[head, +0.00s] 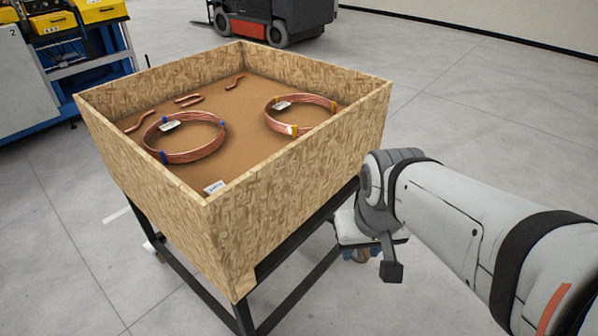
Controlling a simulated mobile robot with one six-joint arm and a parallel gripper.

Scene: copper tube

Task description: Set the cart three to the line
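No cart marked three shows. An open chipboard crate (255,212) stands on a black metal frame (180,268) in the middle of the head view. Inside lie a copper coil with blue ties (208,150), a copper coil with yellow ties (325,108) and several short bent copper tubes (188,99). A small white label (214,187) is at the crate's near inner corner. My gripper (392,271) hangs right of the crate, pointing down, apart from it. Its fingers show only as a dark block, so I cannot tell its opening. Nothing held is visible.
A blue and white unit (25,85) marked 2, with yellow bins (52,22), stands at the upper left. A red and black forklift (278,20) is at the back. The grey floor (480,110) is clear at right, up to the far wall.

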